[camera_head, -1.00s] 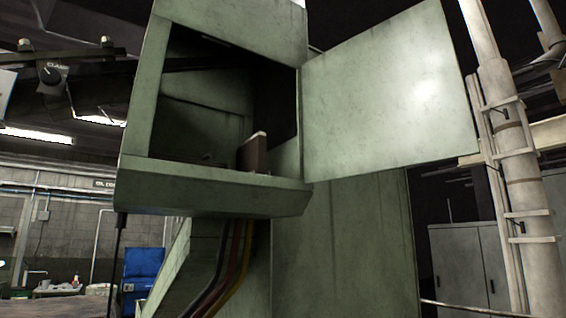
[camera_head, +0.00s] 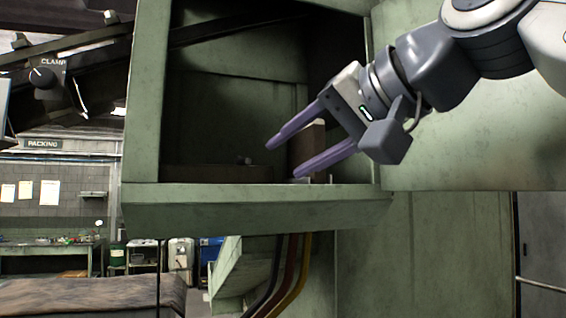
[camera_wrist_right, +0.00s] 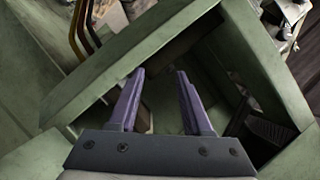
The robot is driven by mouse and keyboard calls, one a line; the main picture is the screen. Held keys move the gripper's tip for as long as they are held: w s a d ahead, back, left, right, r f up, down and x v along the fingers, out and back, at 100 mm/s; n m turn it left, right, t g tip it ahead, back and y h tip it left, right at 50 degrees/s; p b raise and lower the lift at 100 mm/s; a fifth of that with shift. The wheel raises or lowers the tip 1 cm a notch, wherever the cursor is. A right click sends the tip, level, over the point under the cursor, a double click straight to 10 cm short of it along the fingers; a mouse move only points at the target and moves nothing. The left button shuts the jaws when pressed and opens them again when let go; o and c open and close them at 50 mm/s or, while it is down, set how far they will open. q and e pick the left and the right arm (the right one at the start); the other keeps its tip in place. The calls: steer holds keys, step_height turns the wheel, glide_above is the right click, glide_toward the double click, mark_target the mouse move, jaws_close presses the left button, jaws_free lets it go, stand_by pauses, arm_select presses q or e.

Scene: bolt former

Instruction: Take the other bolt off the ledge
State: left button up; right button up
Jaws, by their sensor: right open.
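The ledge (camera_head: 240,196) is the green sill along the bottom of the open machine housing. A small grey lump (camera_head: 243,160) shows just inside above the sill; it may be a bolt, but it is too small to tell. A small pale bit (camera_head: 299,180) lies by the lower fingertip and is also unclear. My right gripper (camera_head: 281,160) is open, its purple fingers reaching into the opening from the right, with nothing seen between them. In the right wrist view the gripper (camera_wrist_right: 160,74) is open over the green housing, and no bolt can be made out. My left gripper is out of view.
A brown upright block (camera_head: 311,138) stands inside the housing, partly behind my right gripper. The open door panel (camera_head: 455,150) is at the right, behind my arm. Coloured cables (camera_head: 290,270) hang below the sill. A clamp knob (camera_head: 43,78) is at upper left.

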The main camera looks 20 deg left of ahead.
mark_target(244, 161)
steer(key=w+a+p, duration=0.1)
steer(key=w+a, duration=0.1)
steer(key=w+a+p, duration=0.1)
steer(key=a+p, duration=0.1)
steer(key=a, duration=0.1)
steer(key=w+a+p, duration=0.2)
steer(key=shift+w+a+r, duration=0.3)
steer(key=shift+a+r, duration=0.05)
steer(key=shift+w+a+f, duration=0.1)
steer(key=shift+a+f, duration=0.05)
jaws_close()
